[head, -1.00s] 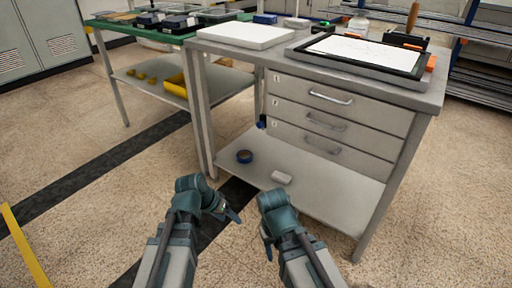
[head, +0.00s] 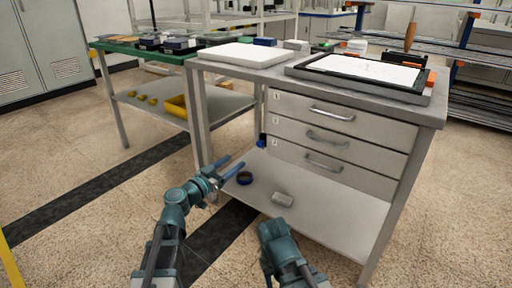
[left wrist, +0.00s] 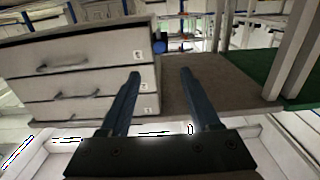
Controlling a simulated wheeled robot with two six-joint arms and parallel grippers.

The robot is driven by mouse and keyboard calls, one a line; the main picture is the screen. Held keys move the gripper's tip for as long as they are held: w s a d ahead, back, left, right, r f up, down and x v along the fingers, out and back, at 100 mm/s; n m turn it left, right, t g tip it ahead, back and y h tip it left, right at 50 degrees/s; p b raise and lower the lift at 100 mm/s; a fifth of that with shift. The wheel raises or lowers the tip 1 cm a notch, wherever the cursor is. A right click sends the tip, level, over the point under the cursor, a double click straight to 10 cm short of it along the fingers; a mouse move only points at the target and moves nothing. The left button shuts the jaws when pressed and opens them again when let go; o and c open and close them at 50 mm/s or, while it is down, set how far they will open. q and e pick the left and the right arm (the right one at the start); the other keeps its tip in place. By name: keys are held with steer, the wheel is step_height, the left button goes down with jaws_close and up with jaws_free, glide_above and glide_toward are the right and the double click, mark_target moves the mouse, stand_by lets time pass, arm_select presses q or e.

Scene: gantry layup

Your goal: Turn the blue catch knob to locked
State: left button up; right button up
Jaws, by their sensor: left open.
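The blue catch knob (head: 262,140) is small and sits at the left side of the drawer unit (head: 335,138), level with the lowest drawer. In the left wrist view a blue knob (left wrist: 159,46) shows beyond the fingertips, at the edge of the drawer fronts. Its turn position is too small to read. My left gripper (head: 236,162) is open and empty, reaching toward the bench below and left of the knob, apart from it. Its two fingers (left wrist: 160,73) are spread in the left wrist view. My right gripper (head: 268,268) is low in front; its fingers are mostly hidden.
A bench leg (head: 200,135) stands left of the knob. A green-topped table (head: 130,48) stands to the left. The floor in front is clear.

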mark_target(259, 144)
arm_select(q)
steer(key=x, duration=1.3)
steer(key=shift+w+d, duration=0.2)
jaws_close()
